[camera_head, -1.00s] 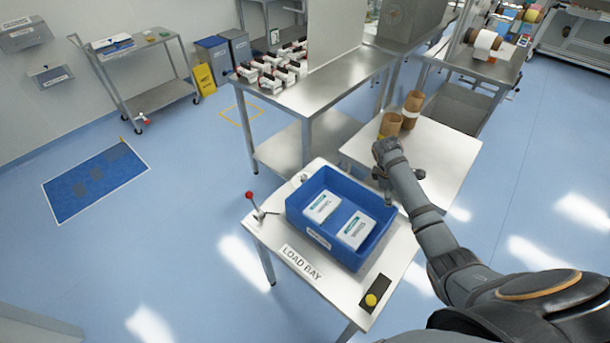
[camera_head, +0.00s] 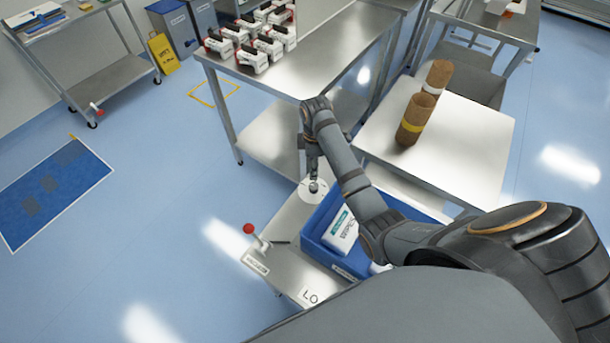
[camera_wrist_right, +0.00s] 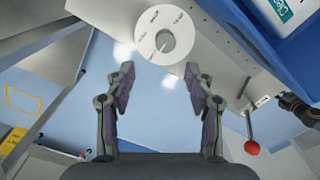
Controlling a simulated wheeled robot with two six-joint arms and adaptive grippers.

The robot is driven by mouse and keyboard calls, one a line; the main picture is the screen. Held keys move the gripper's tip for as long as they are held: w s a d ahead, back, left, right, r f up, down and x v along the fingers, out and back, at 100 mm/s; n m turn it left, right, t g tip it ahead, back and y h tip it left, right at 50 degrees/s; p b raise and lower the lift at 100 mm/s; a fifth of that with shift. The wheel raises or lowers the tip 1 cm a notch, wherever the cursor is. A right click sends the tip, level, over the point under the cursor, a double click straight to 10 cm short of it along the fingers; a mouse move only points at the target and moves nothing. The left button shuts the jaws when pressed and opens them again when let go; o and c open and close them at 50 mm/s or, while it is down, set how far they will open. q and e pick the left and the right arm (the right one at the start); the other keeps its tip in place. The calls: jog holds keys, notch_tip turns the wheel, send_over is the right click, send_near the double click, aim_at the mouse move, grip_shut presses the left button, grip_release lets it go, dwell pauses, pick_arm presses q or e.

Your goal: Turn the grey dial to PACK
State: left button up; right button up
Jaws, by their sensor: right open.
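The dial is a round white disc (camera_wrist_right: 163,32) with small dark words around its rim, at the top middle of the right wrist view. A small grey knob (camera_wrist_right: 165,42) with a pointer sits at its centre; the words are too blurred to read surely. In the head view the disc (camera_head: 331,192) lies at the far left corner of the load-bay table, partly hidden by my right gripper (camera_head: 314,184). In the wrist view my right gripper (camera_wrist_right: 160,72) is open and empty. Its fingers stand apart, pointing towards the disc. My left gripper is not in view.
A red-balled lever (camera_head: 249,230) stands on the same table, left of the blue bin (camera_head: 322,240) with white boxes. A steel bench (camera_head: 335,60) with several white devices stands behind.

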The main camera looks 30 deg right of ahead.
aim_at(314, 186)
jog(key=shift+s+f, duration=0.65)
jog(key=shift+s, duration=0.15)
notch_tip(314, 186, down, 8)
jog(key=shift+w+r+p, duration=0.1)
jog(key=shift+w+p, duration=0.05)
jog(key=shift+p, duration=0.25)
jog(key=shift+f, duration=0.4)
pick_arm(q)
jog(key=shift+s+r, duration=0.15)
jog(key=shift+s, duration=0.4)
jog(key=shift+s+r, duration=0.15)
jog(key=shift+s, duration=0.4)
pick_arm(e)
grip_shut()
